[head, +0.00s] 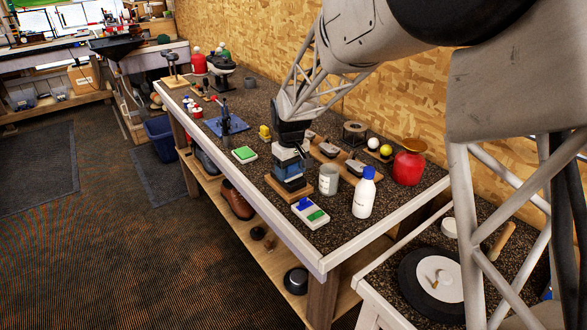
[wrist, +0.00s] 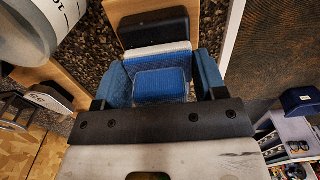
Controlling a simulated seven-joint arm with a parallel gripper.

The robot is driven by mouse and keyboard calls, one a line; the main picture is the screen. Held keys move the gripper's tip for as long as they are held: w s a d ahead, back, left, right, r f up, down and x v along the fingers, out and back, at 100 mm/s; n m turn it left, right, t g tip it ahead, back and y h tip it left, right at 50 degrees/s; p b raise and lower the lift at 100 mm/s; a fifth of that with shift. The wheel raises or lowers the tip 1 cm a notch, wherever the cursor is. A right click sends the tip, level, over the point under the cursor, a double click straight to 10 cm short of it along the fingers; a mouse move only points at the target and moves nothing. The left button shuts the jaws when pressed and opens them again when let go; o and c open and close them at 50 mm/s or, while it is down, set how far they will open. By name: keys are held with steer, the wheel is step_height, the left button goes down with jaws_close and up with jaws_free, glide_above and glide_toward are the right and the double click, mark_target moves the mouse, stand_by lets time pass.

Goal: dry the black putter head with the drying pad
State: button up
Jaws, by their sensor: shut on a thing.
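The black putter head (wrist: 155,28) is a dark rounded block on a wooden stand. In the head view it shows as a dark shape (head: 291,185) low on the stand, partly hidden by my gripper. My gripper (head: 288,165) points down over the stand; in the wrist view its blue fingers (wrist: 163,82) are shut on the drying pad. The pad (wrist: 160,84) has a ridged blue face and a white layer. Its white edge lies right beside the putter head; I cannot tell if they touch.
A grey cup (head: 328,180) stands close right of the stand, with a white bottle (head: 364,195) beyond. A white tray with blue and green pads (head: 310,213) lies in front. A green-topped block (head: 244,154) is at left. Other putter heads on a wooden board (head: 335,153) are behind.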

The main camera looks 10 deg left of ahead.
steer(key=shift+s+a+r, duration=0.1)
steer(key=shift+s+a, duration=0.3)
stand_by(0.3)
steer(key=shift+w+d+f, duration=0.2)
steer(key=shift+w+d, duration=0.2)
stand_by(0.3)
steer(key=shift+r, duration=3.55)
steer(key=shift+r, duration=1.55)
